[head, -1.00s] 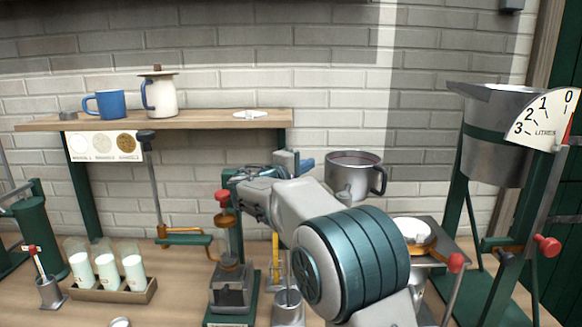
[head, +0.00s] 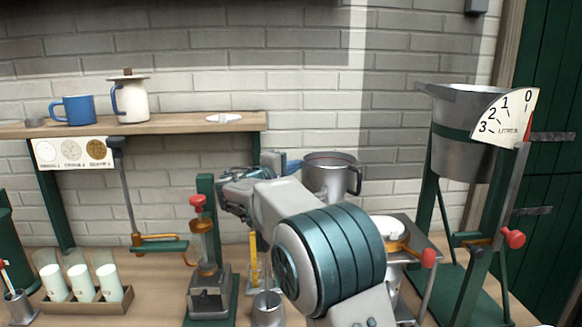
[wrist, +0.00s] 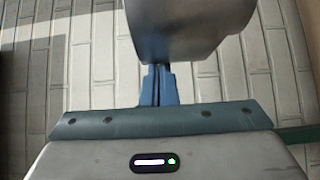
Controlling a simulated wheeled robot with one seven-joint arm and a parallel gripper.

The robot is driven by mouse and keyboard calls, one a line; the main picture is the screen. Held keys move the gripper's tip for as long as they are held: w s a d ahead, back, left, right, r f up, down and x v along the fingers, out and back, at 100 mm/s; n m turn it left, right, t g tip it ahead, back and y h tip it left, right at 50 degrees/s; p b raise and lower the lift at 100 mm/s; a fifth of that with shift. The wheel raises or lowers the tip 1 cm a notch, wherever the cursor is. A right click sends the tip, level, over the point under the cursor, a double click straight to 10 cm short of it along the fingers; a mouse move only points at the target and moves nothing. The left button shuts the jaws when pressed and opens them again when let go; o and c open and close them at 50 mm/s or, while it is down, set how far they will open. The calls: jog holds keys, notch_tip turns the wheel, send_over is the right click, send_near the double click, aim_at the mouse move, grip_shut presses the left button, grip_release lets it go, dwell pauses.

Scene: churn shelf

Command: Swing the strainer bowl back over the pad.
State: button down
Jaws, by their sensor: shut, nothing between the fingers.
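A metal bowl with a side handle, which looks like the strainer bowl (head: 328,178), shows beyond my arm in the head view. It sits higher than, and to the left of, a white round pad (head: 389,229) in an orange-trimmed holder. My gripper (head: 294,166) is shut and empty, its blue fingers at the bowl's left side. In the wrist view the shut fingers (wrist: 159,88) point at the bowl's grey wall (wrist: 190,25), which covers their tips. I cannot tell whether they touch it. My arm hides the bowl's support.
A large metal pail (head: 462,150) with a litre dial stands in a green frame at right. A green-based press (head: 210,290) and a tray (head: 120,302) of white-filled glasses stand at left. A shelf (head: 180,124) holds a blue mug (head: 73,110) and a jug (head: 130,101).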

aim_at(351, 171)
jog(key=shift+w+d+m+g+h+p, duration=0.2)
jog(key=shift+d+m+g+h+p, duration=0.2)
jog(key=shift+d+m+g+h, duration=0.6)
jog(key=shift+w+d+m+g+h+p, duration=0.15)
jog(key=shift+d+m+g+h+p, duration=0.4)
jog(key=shift+d+g, duration=0.6)
jog(key=shift+s+d+r+m+g+h+p, duration=0.1)
jog(key=shift+s+d+m+g+h+p, duration=0.1)
jog(key=shift+d+m+g+h+p, duration=1)
jog(key=shift+s+d+m+g, duration=0.2)
jog(key=shift+d+m+g, duration=0.35)
jog(key=shift+d+g, duration=0.35)
jog(key=shift+s+d+m+g, duration=0.2)
jog(key=shift+d+m+g, duration=0.3)
jog(key=shift+d+g, duration=0.35)
jog(key=shift+s+d+m+g, duration=0.3)
jog(key=shift+d+m+g, duration=0.15)
jog(key=shift+g, duration=0.25)
jog(key=shift+s+d, duration=0.6)
jog(key=shift+d, duration=0.25)
jog(key=shift+s+d, duration=0.55)
jog(key=shift+d, duration=0.25)
jog(key=shift+s+d+m+g, duration=0.55)
jog(key=shift+d+m+g, duration=0.1)
jog(key=shift+g, duration=0.45)
jog(key=shift+s+d+m+g+p, duration=0.55)
jog(key=shift+s+m+g, duration=0.2)
jog(key=shift+g, duration=0.35)
jog(key=shift+s, duration=0.1)
